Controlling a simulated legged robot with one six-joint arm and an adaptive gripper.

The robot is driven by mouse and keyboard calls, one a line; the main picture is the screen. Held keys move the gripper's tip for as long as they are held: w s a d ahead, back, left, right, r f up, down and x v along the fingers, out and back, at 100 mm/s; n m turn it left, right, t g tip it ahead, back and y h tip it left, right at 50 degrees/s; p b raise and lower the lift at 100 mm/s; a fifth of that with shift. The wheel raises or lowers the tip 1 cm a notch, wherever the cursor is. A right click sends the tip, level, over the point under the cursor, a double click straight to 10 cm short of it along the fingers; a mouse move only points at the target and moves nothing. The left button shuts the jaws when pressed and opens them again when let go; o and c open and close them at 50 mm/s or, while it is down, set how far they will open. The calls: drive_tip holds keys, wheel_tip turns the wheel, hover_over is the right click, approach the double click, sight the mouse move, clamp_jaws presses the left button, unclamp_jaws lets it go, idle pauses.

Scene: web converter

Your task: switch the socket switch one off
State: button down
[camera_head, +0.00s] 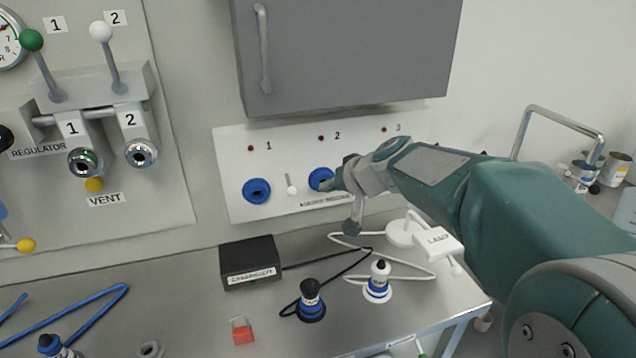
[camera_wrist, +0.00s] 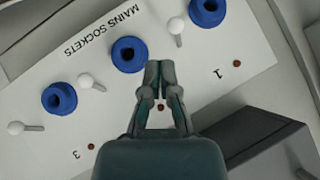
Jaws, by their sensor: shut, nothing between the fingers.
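The white mains sockets panel (camera_head: 235,165) is on the wall, with blue sockets and number labels 1, 2 and 3. Switch one, a lever with a white ball (camera_head: 292,190), is right of socket one (camera_head: 256,190), its ball at the lower end. In the wrist view the panel appears upside down, and switch one (camera_wrist: 176,26) is between socket one (camera_wrist: 207,11) and socket two (camera_wrist: 128,54). My gripper (camera_wrist: 160,66) is shut and empty. It is in front of the panel close to socket two (camera_head: 320,179), apart from switch one in the picture.
A grey cabinet (camera_head: 345,50) hangs just above the panel. On the bench below are a black box (camera_head: 249,261), two plugs with cables (camera_head: 311,300), and a white lamp (camera_head: 438,242). Regulator levers (camera_head: 108,60) are at left.

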drive_tip(key=s+d+f+h, duration=0.1)
drive_tip(key=s+d+h, duration=0.1)
drive_tip(key=s, duration=0.8)
drive_tip(key=s+d+f+g+h, duration=0.1)
drive_tip(key=s+d, duration=0.4)
drive_tip(key=s, duration=0.5)
drive_tip(key=s+d+f+g+h, duration=0.1)
drive_tip(key=s+d+f+h, duration=0.2)
drive_tip(key=s, duration=0.7)
drive_tip(key=shift+d+m+h, duration=0.15)
drive_tip(key=shift+m+h, duration=0.25)
drive_tip(key=shift+h, duration=0.1)
